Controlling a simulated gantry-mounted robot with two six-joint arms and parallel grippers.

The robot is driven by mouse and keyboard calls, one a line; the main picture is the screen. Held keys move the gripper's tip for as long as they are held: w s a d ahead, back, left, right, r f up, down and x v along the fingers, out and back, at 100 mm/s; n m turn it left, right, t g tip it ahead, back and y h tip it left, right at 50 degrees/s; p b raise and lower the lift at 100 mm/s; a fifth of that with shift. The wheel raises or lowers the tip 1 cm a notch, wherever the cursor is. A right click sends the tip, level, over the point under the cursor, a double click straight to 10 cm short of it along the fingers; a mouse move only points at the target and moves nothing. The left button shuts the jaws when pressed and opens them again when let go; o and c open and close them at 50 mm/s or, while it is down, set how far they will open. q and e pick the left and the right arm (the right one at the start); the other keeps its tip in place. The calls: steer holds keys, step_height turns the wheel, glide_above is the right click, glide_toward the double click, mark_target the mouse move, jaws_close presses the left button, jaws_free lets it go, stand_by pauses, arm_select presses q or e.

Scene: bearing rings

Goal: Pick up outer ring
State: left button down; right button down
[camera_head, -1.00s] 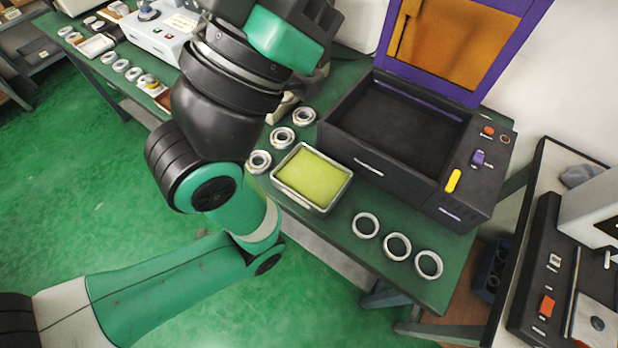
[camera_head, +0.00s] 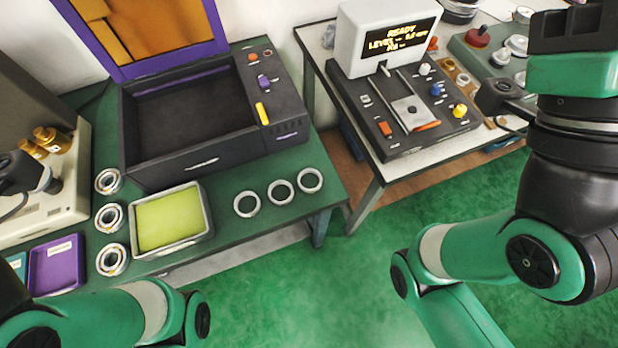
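Three plain pale rings lie in a row on the green table, right of the tray of yellow-green liquid: a left ring (camera_head: 246,204), a middle ring (camera_head: 280,192) and a right ring (camera_head: 309,180). Three thicker ring assemblies stand in a column left of the tray: top (camera_head: 108,181), middle (camera_head: 110,218) and bottom (camera_head: 112,259). Which of these is the outer ring I cannot tell for certain. My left arm shows at the lower left and my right arm at the right. The fingertips of both grippers are out of view. No ring is visibly held.
The metal tray (camera_head: 207,212) sits between the two ring groups. A black open-lidded box (camera_head: 190,165) stands behind it. A purple bin (camera_head: 36,266) is at the left. A second table with a display device (camera_head: 386,40) stands at the right, across a gap.

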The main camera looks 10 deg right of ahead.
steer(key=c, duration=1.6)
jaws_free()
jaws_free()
